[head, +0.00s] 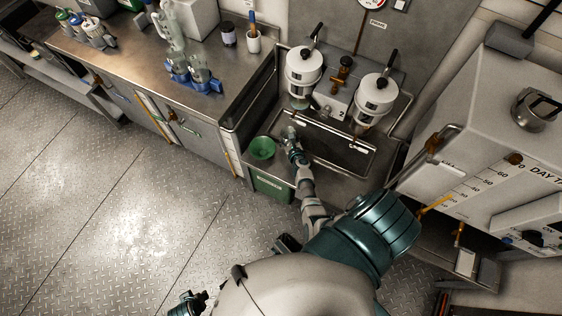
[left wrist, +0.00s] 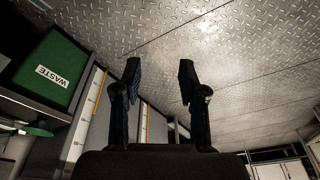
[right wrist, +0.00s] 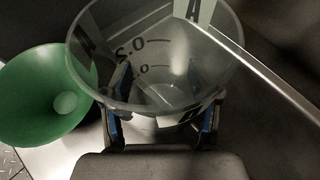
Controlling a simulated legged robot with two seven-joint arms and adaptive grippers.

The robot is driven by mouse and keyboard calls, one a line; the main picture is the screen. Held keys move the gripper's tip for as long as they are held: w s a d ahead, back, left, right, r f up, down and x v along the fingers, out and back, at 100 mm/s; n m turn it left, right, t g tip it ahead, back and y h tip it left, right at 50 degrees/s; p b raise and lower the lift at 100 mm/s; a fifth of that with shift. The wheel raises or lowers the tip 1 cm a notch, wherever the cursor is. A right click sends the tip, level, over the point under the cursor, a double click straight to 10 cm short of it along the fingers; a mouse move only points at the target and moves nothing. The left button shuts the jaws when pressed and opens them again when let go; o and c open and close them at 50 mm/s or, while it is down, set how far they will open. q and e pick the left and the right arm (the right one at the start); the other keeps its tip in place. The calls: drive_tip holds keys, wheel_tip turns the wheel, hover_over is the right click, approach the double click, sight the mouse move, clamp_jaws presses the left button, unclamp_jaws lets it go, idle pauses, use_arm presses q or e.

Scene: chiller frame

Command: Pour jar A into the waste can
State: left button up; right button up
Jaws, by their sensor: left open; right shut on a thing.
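Jar A (right wrist: 160,85) is a clear, wide-mouthed beaker with printed graduations and an A label. My right gripper (right wrist: 163,125) is shut on it, with a finger on each side. I cannot tell how much is inside. In the head view my right gripper (head: 291,146) is at the sink's left front edge, just right of the green funnel (head: 261,148). The funnel sits over the green waste can (head: 272,187) and also shows left of the jar in the right wrist view (right wrist: 42,100). My left gripper (left wrist: 160,82) is open and empty, above the floor.
Two white-lidded vessels (head: 304,66) (head: 376,95) stand over the sink basin (head: 325,142). A steel bench (head: 130,50) with blue-based glassware (head: 190,75) runs left. A large grey tank (head: 480,120) is at right. The plated floor (head: 100,200) is clear.

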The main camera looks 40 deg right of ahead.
drive_tip(key=shift+d+r+m+t+y, duration=0.1)
drive_tip(key=shift+r+m+t+y, duration=0.2)
drive_tip(key=shift+r+m+y, duration=0.15)
use_arm(q)
drive_tip(key=shift+s+x, duration=0.2)
drive_tip(key=shift+x, duration=0.85)
